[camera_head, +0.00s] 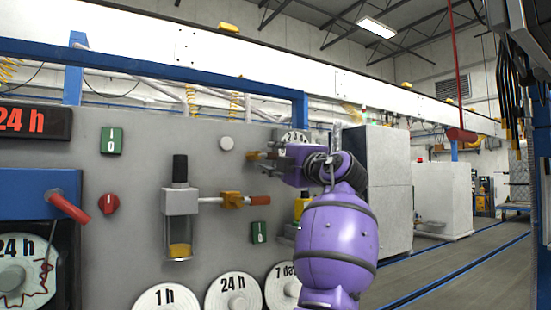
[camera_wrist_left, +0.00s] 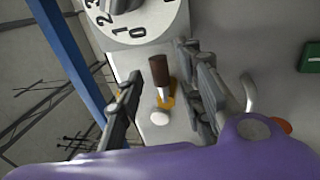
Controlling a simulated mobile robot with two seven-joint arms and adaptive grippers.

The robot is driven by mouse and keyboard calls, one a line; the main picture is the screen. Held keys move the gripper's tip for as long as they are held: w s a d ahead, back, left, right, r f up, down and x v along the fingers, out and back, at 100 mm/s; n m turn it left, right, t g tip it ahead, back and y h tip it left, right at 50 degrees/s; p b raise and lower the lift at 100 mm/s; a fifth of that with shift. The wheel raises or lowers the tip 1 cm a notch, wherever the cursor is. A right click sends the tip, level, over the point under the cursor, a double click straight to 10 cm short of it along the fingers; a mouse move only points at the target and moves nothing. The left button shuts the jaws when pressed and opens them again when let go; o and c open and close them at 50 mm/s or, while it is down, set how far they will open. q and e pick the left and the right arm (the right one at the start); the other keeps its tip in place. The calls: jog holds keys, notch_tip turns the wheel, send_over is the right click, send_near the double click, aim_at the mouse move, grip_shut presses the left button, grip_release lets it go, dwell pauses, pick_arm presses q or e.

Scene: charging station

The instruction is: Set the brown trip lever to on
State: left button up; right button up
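The brown trip lever (camera_wrist_left: 158,72) shows in the left wrist view as a brown grip on a pale stem, rising from a yellow base (camera_wrist_left: 168,97). My left gripper (camera_wrist_left: 162,68) is open, with one finger on each side of the brown grip. Gaps show on both sides, so the fingers do not appear to touch it. In the head view my left gripper (camera_head: 263,156) is at the grey panel, pointing left, below the numbered dial. The on and off marks of the lever are not readable. My right gripper is not in view.
The numbered dial (camera_wrist_left: 140,18) is close to the fingers, and a white round knob (camera_wrist_left: 161,118) sits by the lever base.

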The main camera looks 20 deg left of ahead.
pick_arm(q)
jog(key=v, duration=1.2)
jog(key=shift+f, duration=0.15)
